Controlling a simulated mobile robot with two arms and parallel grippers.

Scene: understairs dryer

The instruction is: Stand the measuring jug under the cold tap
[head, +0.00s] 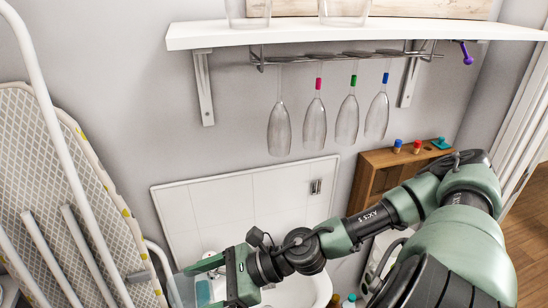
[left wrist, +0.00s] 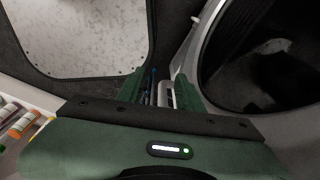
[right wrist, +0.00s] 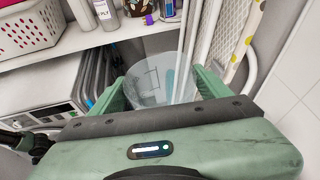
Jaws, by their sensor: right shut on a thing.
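The clear measuring jug (right wrist: 155,82) is between the fingers of my right gripper (right wrist: 158,90) in the right wrist view. In the head view the jug (head: 176,290) shows partly at the bottom, left of the white basin (head: 318,290), with my right gripper (head: 203,270) around it. The gripper hides part of the jug. The cold tap cannot be made out clearly; my right gripper and arm cover part of the basin area. My left gripper (left wrist: 165,92) shows only in its wrist view, fingers apart, with a grey-white part visible between them.
An ironing board (head: 85,180) leans at the left. Upside-down glasses (head: 315,125) hang under the white shelf (head: 350,33). A wooden rack (head: 375,170) stands right of the splashback (head: 260,200). A round dark opening (left wrist: 265,65) is near my left gripper.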

